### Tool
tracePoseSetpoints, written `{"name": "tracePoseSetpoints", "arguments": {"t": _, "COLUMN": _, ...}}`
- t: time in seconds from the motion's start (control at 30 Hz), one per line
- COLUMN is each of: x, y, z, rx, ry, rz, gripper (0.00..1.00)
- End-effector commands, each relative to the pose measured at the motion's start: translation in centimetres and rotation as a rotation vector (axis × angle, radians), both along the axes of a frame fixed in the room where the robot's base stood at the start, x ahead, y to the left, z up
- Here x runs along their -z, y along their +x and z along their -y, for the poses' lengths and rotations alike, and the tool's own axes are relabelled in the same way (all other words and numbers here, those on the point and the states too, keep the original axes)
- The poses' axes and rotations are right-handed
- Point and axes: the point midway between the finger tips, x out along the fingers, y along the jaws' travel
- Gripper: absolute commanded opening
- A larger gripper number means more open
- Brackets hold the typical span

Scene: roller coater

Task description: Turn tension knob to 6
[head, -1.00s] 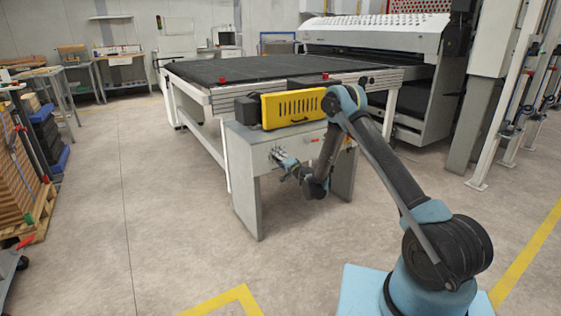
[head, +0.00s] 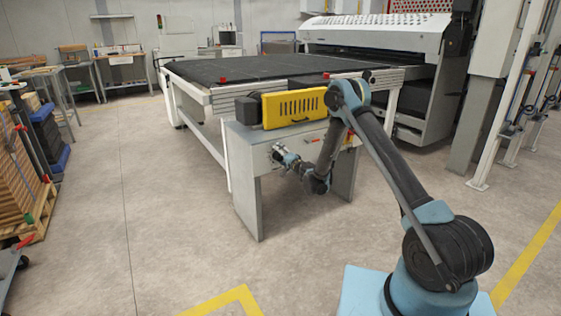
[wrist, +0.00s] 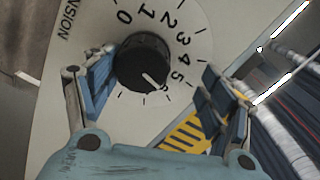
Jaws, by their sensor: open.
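A black round tension knob (wrist: 142,62) sits on a pale dial plate (wrist: 85,40) in the wrist view. Numerals 0 to 5 are readable around it, and part of the word TENSION shows at upper left. The knob's white pointer is aimed to the lower right, just past the 5; the numeral at its tip is too unclear to read. My gripper (wrist: 158,72) is open, with one blue finger pad close to the knob's left side and the other apart from it at right. In the head view, my gripper (head: 280,154) is at the grey cabinet's front; the knob cannot be made out there.
The grey cabinet (head: 245,190) carries a yellow slotted cover (head: 294,108) and a dark motor block (head: 247,108). A long dark conveyor table (head: 240,70) stands behind. The floor to the left is clear as far as a loaded pallet (head: 30,215).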

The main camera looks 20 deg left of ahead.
Motion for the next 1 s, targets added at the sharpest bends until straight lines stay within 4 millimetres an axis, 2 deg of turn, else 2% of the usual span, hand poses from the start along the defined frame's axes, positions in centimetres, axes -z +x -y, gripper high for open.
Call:
{"name": "tracePoseSetpoints", "arguments": {"t": 0.07, "x": -1.7, "y": -0.4, "z": -0.1, "rx": -0.008, "ry": 0.003, "rz": -0.003, "gripper": 0.65}}
{"name": "tracePoseSetpoints", "arguments": {"t": 0.17, "x": -3.4, "y": -0.6, "z": -0.2, "rx": -0.009, "ry": 0.004, "rz": -0.003, "gripper": 0.8}}
{"name": "tracePoseSetpoints", "arguments": {"t": 0.2, "x": -4.1, "y": -0.6, "z": -0.2, "rx": -0.01, "ry": 0.005, "rz": -0.004, "gripper": 0.81}}
{"name": "tracePoseSetpoints", "arguments": {"t": 0.27, "x": -4.9, "y": -0.7, "z": -0.3, "rx": -0.012, "ry": 0.006, "rz": -0.005, "gripper": 0.81}}
{"name": "tracePoseSetpoints", "arguments": {"t": 0.37, "x": -6.0, "y": -1.1, "z": -0.6, "rx": -0.019, "ry": 0.007, "rz": -0.006, "gripper": 0.62}}
{"name": "tracePoseSetpoints", "arguments": {"t": 0.6, "x": -7.0, "y": -0.6, "z": -0.3, "rx": -0.012, "ry": 0.004, "rz": -0.005, "gripper": 0.62}}
{"name": "tracePoseSetpoints", "arguments": {"t": 1.0, "x": -7.4, "y": -0.3, "z": 0.2, "rx": -0.007, "ry": -0.001, "rz": -0.001, "gripper": 0.62}}
